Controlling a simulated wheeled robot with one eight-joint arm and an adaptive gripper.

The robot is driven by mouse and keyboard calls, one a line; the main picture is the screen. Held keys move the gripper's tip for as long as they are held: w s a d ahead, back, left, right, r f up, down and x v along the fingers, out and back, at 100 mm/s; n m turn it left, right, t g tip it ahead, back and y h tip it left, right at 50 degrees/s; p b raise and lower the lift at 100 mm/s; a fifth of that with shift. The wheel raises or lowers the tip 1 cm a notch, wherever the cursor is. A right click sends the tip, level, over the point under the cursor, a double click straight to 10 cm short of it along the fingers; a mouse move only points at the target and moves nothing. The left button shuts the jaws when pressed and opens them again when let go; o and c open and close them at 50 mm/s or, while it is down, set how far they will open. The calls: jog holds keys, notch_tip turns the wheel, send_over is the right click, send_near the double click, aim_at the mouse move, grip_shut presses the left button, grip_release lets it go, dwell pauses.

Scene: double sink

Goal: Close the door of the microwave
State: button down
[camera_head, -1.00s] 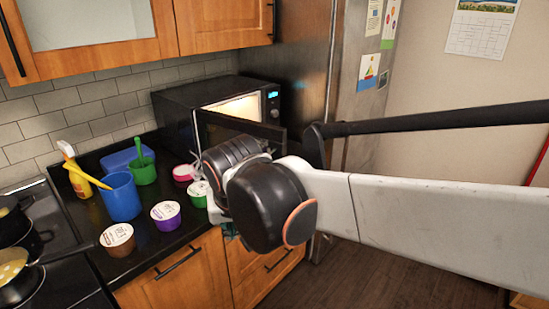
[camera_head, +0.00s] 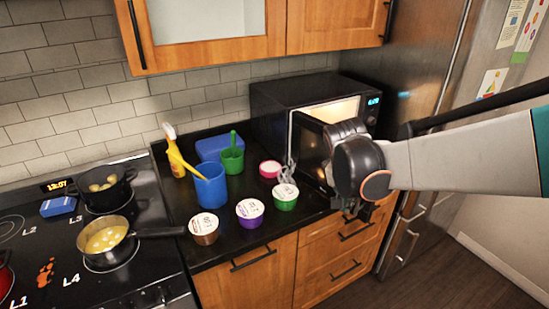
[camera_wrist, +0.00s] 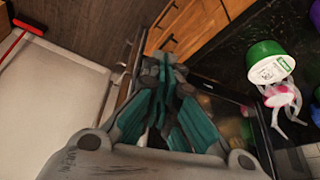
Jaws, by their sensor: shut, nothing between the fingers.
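The black microwave (camera_head: 291,92) stands on the counter's right end, its lit inside (camera_head: 335,111) showing. Its dark door (camera_head: 309,148) is open and swung out to the front, hinged at the left. My wrist hides the door's right part. My gripper (camera_head: 357,212) points down in front of the microwave, just right of the door and near the counter's front edge. In the wrist view, the teal-padded fingers of my gripper (camera_wrist: 166,66) are together and empty. I cannot tell whether they touch the door.
Green (camera_head: 285,196), purple (camera_head: 249,212) and brown (camera_head: 204,228) lidded tubs line the counter front, left of the door. A blue cup (camera_head: 211,187) stands behind them. The stove with a pan (camera_head: 107,240) is at left. The fridge (camera_head: 425,65) is at right.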

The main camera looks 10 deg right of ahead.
jog(key=w+d+f+b, duration=0.2)
jog(key=w+d+f, duration=0.1)
jog(key=d+f, duration=0.1)
jog(key=shift+w, duration=0.4)
jog(key=shift+d, duration=0.1)
